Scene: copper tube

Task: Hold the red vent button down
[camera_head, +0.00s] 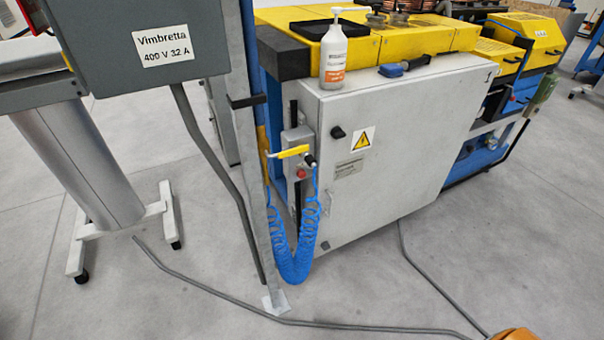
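A small red button (301,172) sits low on a grey valve box (297,141) at the front left corner of the light grey cabinet (400,150). A yellow lever (289,152) lies roughly level just above the button. A black fitting is beside the lever's right end. I cannot tell whether the button is pressed in. Nothing is seen touching it. Neither of my grippers is in view.
A coiled blue hose (296,262) hangs below the valve box. A grey post (252,160) stands just left of it. A grey electrical box (140,45) is at the upper left. A pump bottle (333,58) stands on the cabinet. Conduit crosses the open floor.

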